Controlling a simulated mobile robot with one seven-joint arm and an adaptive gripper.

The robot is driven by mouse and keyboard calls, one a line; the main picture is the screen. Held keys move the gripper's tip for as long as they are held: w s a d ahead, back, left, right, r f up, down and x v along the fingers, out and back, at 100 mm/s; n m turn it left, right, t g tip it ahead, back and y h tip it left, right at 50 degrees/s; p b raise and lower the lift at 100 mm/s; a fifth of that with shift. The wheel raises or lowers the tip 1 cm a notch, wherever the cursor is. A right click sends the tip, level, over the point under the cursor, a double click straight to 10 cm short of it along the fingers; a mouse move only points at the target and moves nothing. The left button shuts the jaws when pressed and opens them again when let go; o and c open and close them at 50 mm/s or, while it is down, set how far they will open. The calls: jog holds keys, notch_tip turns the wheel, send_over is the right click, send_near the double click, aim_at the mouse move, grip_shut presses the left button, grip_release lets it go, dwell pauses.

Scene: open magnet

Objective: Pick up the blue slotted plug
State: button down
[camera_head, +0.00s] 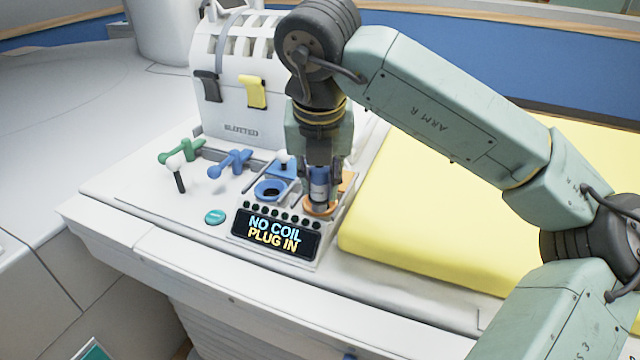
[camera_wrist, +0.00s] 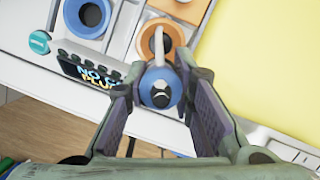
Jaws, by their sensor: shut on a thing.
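The blue slotted plug (camera_head: 319,183) is upright between the fingers of my gripper (camera_head: 319,172), which is shut on it. In the wrist view the plug's round blue end (camera_wrist: 160,88) shows between both fingers of my gripper (camera_wrist: 160,76). The plug is over or near an orange ring (camera_head: 320,210) in the console, also seen in the wrist view (camera_wrist: 147,45). I cannot tell whether its lower end touches the ring. A blue ring (camera_head: 269,189) lies to the left.
A display (camera_head: 275,233) reads "NO COIL PLUG IN". A white slotted holder (camera_head: 235,105) stands behind. A yellow pad (camera_head: 430,215) lies at right.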

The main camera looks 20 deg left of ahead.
jog(key=s+d+r+b, duration=0.1)
jog(key=s+d+b, duration=0.2)
jog(key=s, duration=0.9)
jog(key=shift+d, duration=0.65)
jog(key=shift+r, duration=0.15)
notch_tip(320, 180, up, 8)
jog(key=p, duration=0.6)
jog(key=shift+r, duration=0.2)
jog(key=w+a+p, duration=0.4)
jog(key=w+a, duration=1.1)
jog(key=shift+w+a, duration=0.15)
jog(key=shift+w, duration=0.05)
